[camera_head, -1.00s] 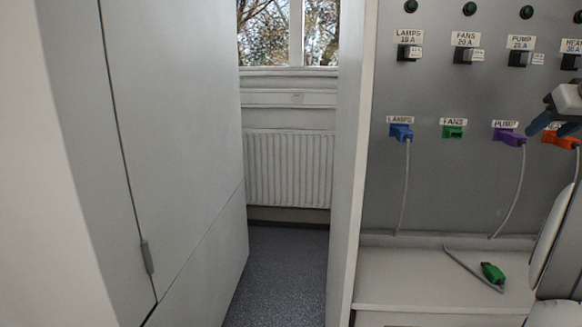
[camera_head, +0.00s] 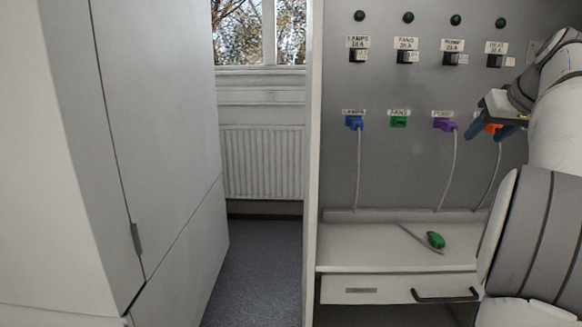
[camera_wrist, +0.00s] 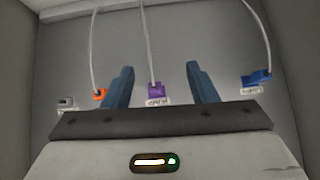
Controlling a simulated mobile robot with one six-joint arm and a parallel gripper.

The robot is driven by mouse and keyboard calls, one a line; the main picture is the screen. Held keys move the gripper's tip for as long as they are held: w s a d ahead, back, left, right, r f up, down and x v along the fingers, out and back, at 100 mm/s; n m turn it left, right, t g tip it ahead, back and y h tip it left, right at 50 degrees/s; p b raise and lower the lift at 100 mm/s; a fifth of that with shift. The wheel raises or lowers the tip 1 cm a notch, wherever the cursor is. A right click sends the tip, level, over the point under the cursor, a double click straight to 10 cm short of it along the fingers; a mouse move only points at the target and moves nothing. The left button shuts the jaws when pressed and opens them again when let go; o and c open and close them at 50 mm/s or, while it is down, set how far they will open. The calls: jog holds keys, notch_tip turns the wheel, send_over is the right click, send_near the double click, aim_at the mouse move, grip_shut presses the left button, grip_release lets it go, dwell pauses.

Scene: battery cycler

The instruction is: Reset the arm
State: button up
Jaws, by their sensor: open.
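My gripper (camera_head: 487,134) is open, with blue fingers, in front of the panel near the orange plug (camera_head: 493,128) at the right. In the wrist view my gripper (camera_wrist: 160,72) has nothing between its fingers; the purple plug (camera_wrist: 155,90) shows beyond the gap, the orange plug (camera_wrist: 100,94) to the left and the blue plug (camera_wrist: 257,77) to the right. My arm covers the panel's right part in the head view.
The blue plug (camera_head: 354,122) and purple plug (camera_head: 445,125) sit in the panel. The green FANS socket (camera_head: 399,121) has no cable. A green plug (camera_head: 436,240) lies on the shelf (camera_head: 350,255), above a drawer (camera_head: 390,290). A tall white cabinet (camera_head: 160,130) stands left; floor (camera_head: 255,265) is clear between.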

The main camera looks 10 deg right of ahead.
jog(key=s+a+f+g+y+p, duration=0.1)
jog(key=a+f+g+p, duration=0.2)
jog(key=a, duration=0.9)
jog(key=s+a+f+y+p, duration=0.1)
jog(key=a+f+p, duration=0.35)
jog(key=a, duration=0.75)
jog(key=s+a+f+n+g+p, duration=0.2)
jog(key=s+a+f+p, duration=0.1)
jog(key=s+a+f, duration=1)
jog(key=shift+s+a+f+n+g+h+p, duration=0.35)
jog(key=shift+s+a+n+g, duration=0.1)
jog(key=shift+s, duration=0.55)
